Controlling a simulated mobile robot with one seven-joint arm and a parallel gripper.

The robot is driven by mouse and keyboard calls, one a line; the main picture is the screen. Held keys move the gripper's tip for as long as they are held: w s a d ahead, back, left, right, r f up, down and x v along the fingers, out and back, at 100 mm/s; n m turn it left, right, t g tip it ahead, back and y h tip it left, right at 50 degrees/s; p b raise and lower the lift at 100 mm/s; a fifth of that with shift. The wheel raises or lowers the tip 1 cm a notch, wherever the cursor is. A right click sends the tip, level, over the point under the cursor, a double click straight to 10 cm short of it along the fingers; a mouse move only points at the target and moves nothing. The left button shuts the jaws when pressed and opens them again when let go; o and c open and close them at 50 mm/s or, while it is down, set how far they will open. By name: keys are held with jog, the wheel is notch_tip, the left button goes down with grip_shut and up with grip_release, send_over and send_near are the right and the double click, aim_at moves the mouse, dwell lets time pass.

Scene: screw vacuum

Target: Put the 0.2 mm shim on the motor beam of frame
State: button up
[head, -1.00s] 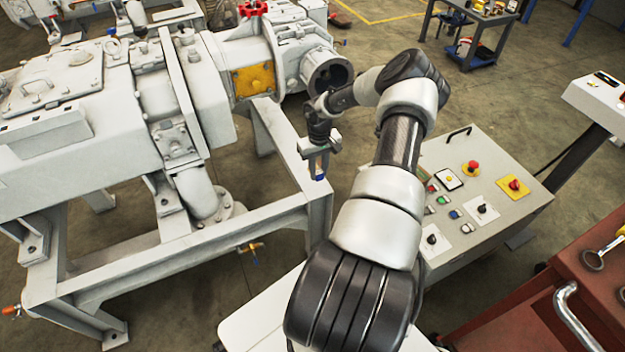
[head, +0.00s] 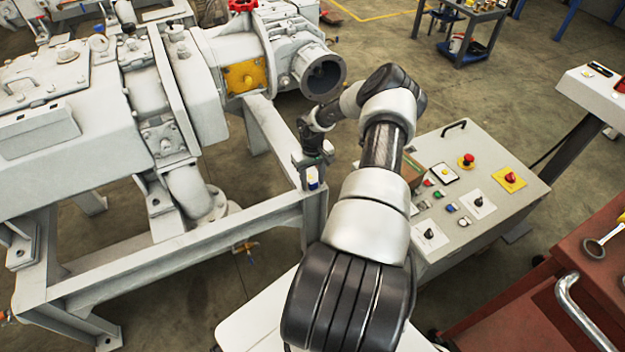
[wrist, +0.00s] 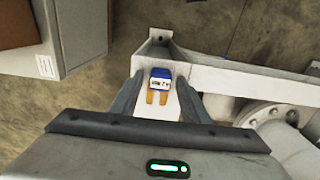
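The shim (wrist: 161,84), a small piece with a blue and white tab and two brass-coloured legs, lies on the pale top of the motor beam of the frame (head: 272,136), near its front corner. In the wrist view my gripper (wrist: 158,90) is open, with one finger on each side of the shim and a visible gap to both. The head view is too small to show the fingertips clearly.
The grey control cabinet (head: 480,215) with buttons stands right of my arm. The vacuum pump (head: 60,120) fills the left, with its open round flange (head: 322,75) above the beam. A red cart (head: 590,265) is at the right.

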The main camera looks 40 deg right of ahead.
aim_at(313, 180)
notch_tip(313, 180, up, 12)
jog(key=p, duration=0.3)
jog(key=shift+r, duration=0.2)
dwell(0.4)
